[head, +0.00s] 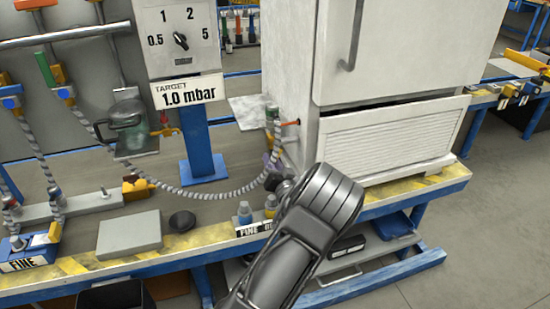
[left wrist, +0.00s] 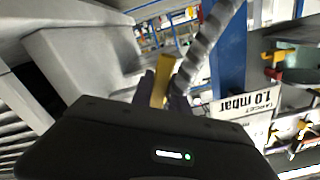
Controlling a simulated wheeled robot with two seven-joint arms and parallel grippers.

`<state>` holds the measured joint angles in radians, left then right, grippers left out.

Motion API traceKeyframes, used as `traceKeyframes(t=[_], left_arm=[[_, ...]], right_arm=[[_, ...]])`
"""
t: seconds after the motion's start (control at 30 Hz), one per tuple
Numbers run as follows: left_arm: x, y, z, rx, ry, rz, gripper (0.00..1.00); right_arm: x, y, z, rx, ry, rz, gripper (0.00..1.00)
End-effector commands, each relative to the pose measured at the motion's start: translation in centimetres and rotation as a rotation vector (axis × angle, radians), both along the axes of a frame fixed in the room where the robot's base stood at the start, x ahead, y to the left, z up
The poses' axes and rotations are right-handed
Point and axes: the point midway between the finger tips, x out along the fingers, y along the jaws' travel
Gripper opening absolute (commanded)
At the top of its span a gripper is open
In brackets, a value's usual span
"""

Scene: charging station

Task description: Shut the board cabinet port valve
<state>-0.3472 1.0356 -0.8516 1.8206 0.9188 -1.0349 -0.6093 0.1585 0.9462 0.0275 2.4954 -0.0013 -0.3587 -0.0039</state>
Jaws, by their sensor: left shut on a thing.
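The white board cabinet (head: 298,60) stands on the bench in the head view. A small orange lever (head: 290,122) sticks out at its left side, beside the top end of a ribbed grey hose (head: 225,194). My left gripper (head: 271,162) is at the cabinet's lower left side, just below that lever, partly hidden by my wrist. In the left wrist view its dark purple fingers (left wrist: 164,101) are shut on a yellow-orange handle (left wrist: 161,78), with the ribbed hose (left wrist: 208,45) close beside. Whether this handle is the same orange lever is hard to tell. My right gripper is not in view.
A gauge panel (head: 180,40) with a dial and a "1.0 mbar" target sign (head: 188,91) stands on a blue post. The floor at right (head: 480,240) is clear.

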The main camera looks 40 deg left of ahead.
Motion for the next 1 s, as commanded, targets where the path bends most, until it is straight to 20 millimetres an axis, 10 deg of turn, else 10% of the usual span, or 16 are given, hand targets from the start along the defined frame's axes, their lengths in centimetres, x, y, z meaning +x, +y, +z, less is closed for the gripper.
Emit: traceKeyframes(t=[1.0], left_arm=[[-1.7,1.1,3.1,0.527,0.762,-0.002,0.00]], right_arm=[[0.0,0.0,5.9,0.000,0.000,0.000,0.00]])
